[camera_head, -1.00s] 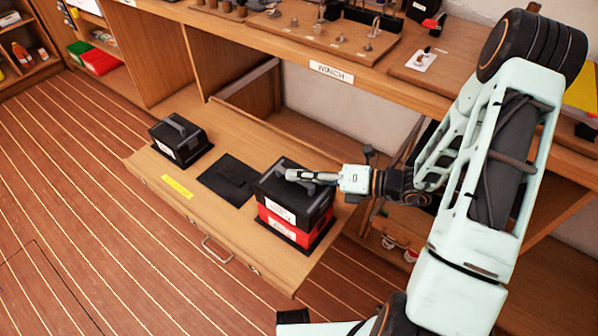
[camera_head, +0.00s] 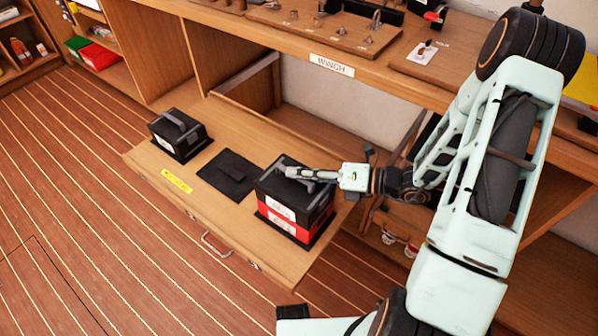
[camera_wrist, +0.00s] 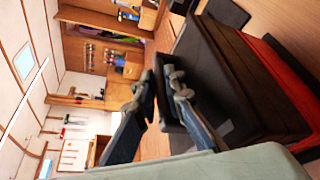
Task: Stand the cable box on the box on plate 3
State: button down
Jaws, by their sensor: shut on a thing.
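The black cable box (camera_head: 283,187) is at the right of the wooden drawer-like board, directly above a red box (camera_head: 310,224). It looks upright and no gap shows between the two. The red box stands on a dark plate (camera_head: 318,240), whose number I cannot read. My gripper (camera_head: 297,173) is shut on the handle at the top of the cable box, reaching in from the right. In the wrist view, the cable box (camera_wrist: 250,85) fills the right side beside my gripper (camera_wrist: 162,85), with the red box (camera_wrist: 275,62) along its far side. The grip itself is partly hidden.
Another black box (camera_head: 180,136) with a handle stands at the board's far left. An empty dark plate (camera_head: 228,174) lies between the stacks. A yellow label (camera_head: 177,181) is on the front edge. The bench (camera_head: 250,40) overhangs behind, with open shelving below.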

jog(key=c, duration=1.9)
grip_release()
jog(key=shift+c, duration=0.2)
jog(key=shift+f, duration=0.1)
jog(key=shift+d, duration=0.1)
